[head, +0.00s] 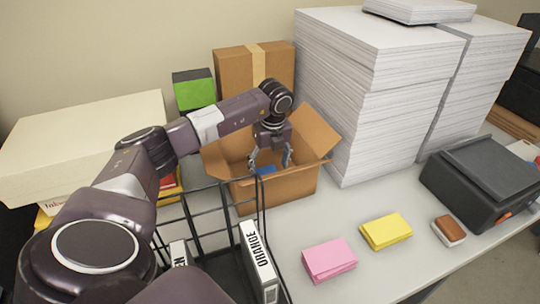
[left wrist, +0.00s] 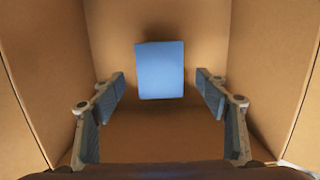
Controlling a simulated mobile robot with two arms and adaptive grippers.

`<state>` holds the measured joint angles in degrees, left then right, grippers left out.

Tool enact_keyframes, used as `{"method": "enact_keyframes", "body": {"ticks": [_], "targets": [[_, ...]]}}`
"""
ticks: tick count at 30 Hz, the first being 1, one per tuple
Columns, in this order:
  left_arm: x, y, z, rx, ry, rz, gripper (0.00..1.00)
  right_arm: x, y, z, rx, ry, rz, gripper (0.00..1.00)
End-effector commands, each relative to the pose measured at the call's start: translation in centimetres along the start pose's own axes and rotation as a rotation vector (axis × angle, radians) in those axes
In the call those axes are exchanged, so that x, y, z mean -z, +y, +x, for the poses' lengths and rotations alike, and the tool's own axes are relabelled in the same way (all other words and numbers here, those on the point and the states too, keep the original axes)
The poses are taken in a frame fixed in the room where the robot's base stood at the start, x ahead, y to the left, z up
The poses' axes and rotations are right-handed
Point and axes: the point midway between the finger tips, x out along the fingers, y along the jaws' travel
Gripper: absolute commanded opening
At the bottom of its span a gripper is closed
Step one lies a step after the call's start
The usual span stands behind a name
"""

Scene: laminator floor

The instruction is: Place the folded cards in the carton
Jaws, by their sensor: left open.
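The open cardboard carton (head: 280,190) stands on the table with its flaps spread. My left gripper (head: 270,162) is over the carton's opening, pointing down into it, open and empty. In the left wrist view its fingers (left wrist: 160,112) are spread wide, with a blue folded card stack (left wrist: 160,70) lying on the carton floor beyond them. A bit of the blue stack also shows in the head view (head: 266,171). A pink folded card stack (head: 329,260) and a yellow one (head: 386,231) lie on the table right of the carton. My right gripper is not in view.
A brown-and-white block (head: 449,230) and a black machine (head: 485,180) are at the right.

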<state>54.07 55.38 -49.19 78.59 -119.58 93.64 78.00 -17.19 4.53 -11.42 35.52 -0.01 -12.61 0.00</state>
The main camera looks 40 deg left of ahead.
Motion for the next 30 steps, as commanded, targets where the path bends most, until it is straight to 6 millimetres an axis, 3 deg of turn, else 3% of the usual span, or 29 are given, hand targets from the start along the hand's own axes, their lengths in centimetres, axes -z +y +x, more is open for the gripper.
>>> {"method": "enact_keyframes", "body": {"ticks": [6,12,30], "targets": [[0.0,-0.1,-4.1,0.004,-0.002,0.001,0.68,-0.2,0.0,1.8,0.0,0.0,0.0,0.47],[0.0,0.0,-6.1,0.002,-0.001,0.0,0.68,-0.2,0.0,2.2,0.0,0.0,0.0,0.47],[0.0,0.0,-6.4,0.001,0.0,0.0,0.68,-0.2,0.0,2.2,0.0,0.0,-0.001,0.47]]}}
